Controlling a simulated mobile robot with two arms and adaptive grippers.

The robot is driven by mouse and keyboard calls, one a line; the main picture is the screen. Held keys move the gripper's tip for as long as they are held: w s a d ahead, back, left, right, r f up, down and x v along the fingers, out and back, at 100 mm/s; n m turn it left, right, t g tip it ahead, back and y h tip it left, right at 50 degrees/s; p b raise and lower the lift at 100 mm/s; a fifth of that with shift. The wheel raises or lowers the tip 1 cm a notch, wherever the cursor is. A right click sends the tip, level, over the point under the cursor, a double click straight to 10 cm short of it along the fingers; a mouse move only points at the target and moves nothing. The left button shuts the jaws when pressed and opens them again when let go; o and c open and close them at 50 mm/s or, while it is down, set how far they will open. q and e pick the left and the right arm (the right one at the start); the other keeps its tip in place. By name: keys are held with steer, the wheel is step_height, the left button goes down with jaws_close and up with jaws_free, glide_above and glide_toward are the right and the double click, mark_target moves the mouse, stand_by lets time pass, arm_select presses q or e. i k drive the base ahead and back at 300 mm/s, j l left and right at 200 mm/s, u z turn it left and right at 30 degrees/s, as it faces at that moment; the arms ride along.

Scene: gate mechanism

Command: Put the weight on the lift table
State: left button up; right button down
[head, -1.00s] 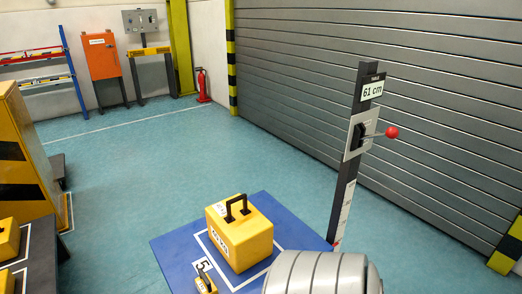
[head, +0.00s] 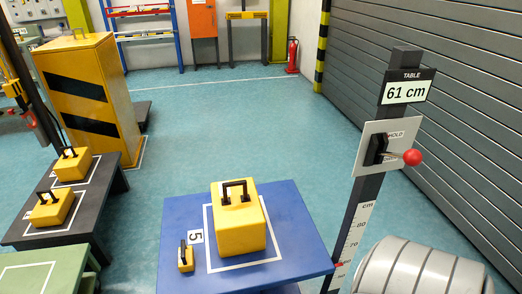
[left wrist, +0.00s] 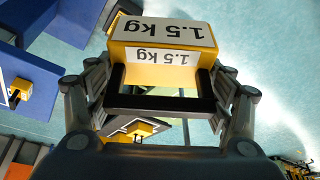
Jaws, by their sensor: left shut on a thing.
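In the left wrist view my left gripper (left wrist: 160,103) is shut on the black handle of a yellow weight (left wrist: 165,50) labelled 1.5 kg. The weight is off any surface, with floor behind it. The blue lift table (head: 180,225) is at the bottom centre of the head view. A large yellow weight (head: 238,225) stands inside its white outline, and a small yellow weight (head: 186,262) stands to its left, beside a 5 label. My left gripper and its weight do not show in the head view. My right gripper is in neither current view.
A post (head: 378,150) at the table's right has a display (head: 408,93) reading 61 cm and a red-knobbed lever (head: 412,158). At left, two yellow weights (head: 52,208) stand on a dark table (head: 112,190), near a green table (head: 30,275). The floor behind the lift table is clear.

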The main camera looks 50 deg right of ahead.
mark_target(295, 241)
steer(key=k+l, duration=0.1)
steer(key=l, duration=0.3)
steer(key=k+l, duration=0.1)
steer(key=l, duration=0.25)
steer(key=k+l, duration=0.1)
steer(key=l, duration=0.3)
steer(key=k+l, duration=0.1)
steer(key=l, duration=0.9)
steer(key=i+l, duration=0.1)
steer(key=l, duration=0.6)
